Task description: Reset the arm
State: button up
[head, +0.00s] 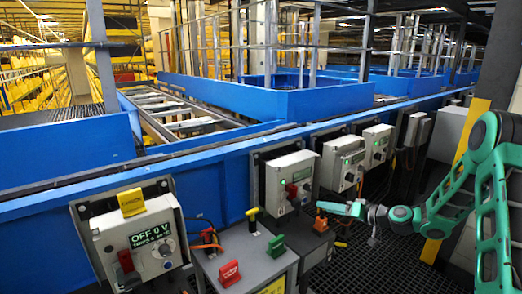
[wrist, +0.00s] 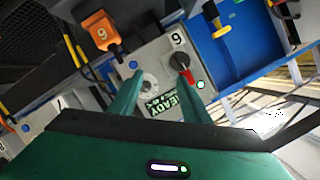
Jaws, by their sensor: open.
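My gripper (head: 348,208) is at the end of my green arm, at the right of the head view. It points left, in front of a grey control box (head: 290,181) with a red switch handle. In the wrist view my gripper (wrist: 172,82) has its two green fingers spread apart with nothing held between them. Beyond them is a control panel (wrist: 152,62) marked 9, with a dark READY display (wrist: 168,106) and a red-handled knob (wrist: 184,66). I cannot tell whether the fingertips touch the panel.
A control box (head: 140,240) at front left reads OFF 0 V and carries a yellow tag (head: 131,202). A low grey cabinet (head: 240,258) holds red, green and yellow-black handles. An orange block (head: 321,222) is close to my gripper. Blue conveyor rails (head: 225,160) run behind. Dark grating floor (head: 385,265) lies below.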

jog(key=s+d+r+m+g+h, duration=0.2)
jog(key=s+d+r+g+h, duration=0.1)
jog(key=s, duration=1.4)
jog(key=s+d+r+m+g+h, duration=0.3)
jog(key=s+d, duration=0.3)
jog(key=s, duration=1)
jog(key=s+d+r+m+g+h, duration=0.2)
jog(key=s+d+r+g+h, duration=0.2)
jog(key=s, duration=1.3)
jog(key=shift+s+d+r+g, duration=0.35)
jog(key=shift+d+r, duration=0.1)
jog(key=shift+r, duration=0.2)
